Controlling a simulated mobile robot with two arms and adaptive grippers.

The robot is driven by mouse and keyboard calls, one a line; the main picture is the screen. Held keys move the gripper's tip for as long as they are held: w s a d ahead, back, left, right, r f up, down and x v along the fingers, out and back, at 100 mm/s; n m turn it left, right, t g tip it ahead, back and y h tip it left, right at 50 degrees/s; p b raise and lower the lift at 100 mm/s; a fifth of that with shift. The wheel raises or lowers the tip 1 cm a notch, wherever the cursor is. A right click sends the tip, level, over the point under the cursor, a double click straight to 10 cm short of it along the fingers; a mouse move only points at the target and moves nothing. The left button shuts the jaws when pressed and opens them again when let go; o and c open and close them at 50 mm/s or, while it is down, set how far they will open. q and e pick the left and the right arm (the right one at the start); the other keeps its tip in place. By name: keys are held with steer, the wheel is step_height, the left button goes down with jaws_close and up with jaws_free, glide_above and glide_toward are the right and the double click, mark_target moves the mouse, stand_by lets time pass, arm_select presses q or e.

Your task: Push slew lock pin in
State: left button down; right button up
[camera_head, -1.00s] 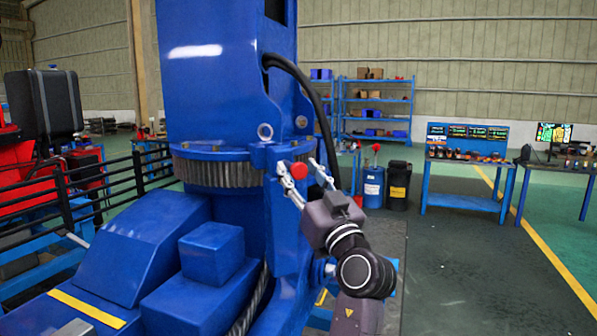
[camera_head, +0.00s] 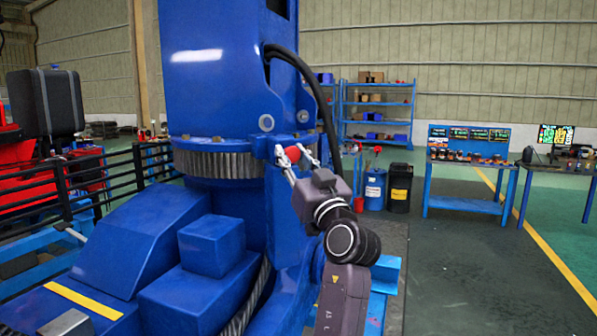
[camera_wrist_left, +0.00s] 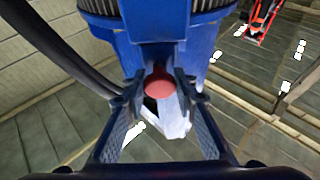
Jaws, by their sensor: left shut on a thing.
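In the left wrist view the knob (camera_wrist_left: 159,86) lies between the fingertips (camera_wrist_left: 160,90), against the blue crane body. My right gripper is not in view.
A black hose (camera_head: 322,100) curves down the column just right of my left gripper. A blue crane base with boxes (camera_head: 212,250) lies below left. Black railing (camera_head: 110,180) stands left. Blue drum (camera_head: 374,190), black bin (camera_head: 399,188) and workbench (camera_head: 465,201) stand behind, with open floor at right.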

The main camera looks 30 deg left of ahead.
arm_select(q)
steer(key=shift+w+a, duration=0.2)
steer(key=shift+a, duration=0.1)
steer(key=shift+r, duration=0.1)
steer(key=shift+s+r, duration=0.1)
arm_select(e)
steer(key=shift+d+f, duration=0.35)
arm_select(q)
steer(key=c, duration=1.8)
jaws_free()
steer(key=shift+o, duration=1.1)
steer(key=shift+w+a+f, duration=0.25)
steer(key=shift+s+d, duration=0.15)
steer(key=shift+d, duration=0.15)
steer(key=v, duration=0.7)
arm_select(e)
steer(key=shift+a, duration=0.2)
arm_select(q)
steer(key=shift+a+f, duration=0.1)
